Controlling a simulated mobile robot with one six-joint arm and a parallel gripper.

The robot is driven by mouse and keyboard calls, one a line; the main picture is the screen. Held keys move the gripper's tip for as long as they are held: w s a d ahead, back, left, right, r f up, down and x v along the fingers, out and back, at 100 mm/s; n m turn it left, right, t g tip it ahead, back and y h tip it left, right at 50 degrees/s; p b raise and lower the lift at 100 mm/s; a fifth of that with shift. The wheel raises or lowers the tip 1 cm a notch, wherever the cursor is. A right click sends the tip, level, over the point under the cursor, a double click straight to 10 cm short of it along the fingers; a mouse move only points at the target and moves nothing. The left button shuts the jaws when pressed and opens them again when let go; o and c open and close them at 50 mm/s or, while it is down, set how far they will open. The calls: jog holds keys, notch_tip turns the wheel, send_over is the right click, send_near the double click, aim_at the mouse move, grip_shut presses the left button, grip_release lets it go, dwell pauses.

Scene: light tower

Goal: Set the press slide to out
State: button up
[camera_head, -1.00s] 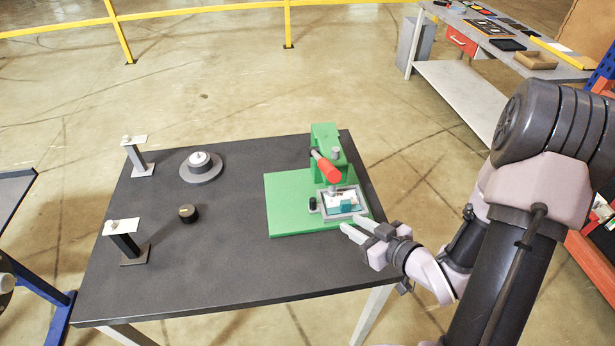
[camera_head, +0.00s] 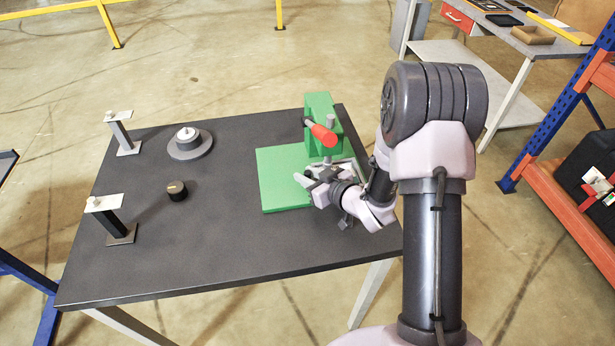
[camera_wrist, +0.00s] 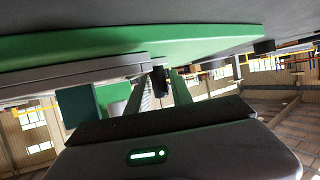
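The green press (camera_head: 320,112) stands at the right of the dark table, with a red-tipped lever (camera_head: 322,135) and a green base plate (camera_head: 275,178). My gripper (camera_head: 308,180) is low over the plate, in front of the press, and hides most of the slide in the head view. In the wrist view the slide's grey plate (camera_wrist: 70,77) shows, with a teal block (camera_wrist: 76,106) at it. The slide's black knob (camera_wrist: 161,80) appears between my two fingers (camera_wrist: 158,95). The fingers are apart, with gaps beside the knob; I cannot tell whether either touches it.
A round grey dial (camera_head: 189,145), a black knob (camera_head: 177,190) and two posts with white plates (camera_head: 104,203) (camera_head: 119,117) stand on the left of the table (camera_head: 215,250). The table's front middle is clear. An orange-and-blue rack (camera_head: 560,180) stands at the right.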

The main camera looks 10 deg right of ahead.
grip_shut()
dwell(1.4)
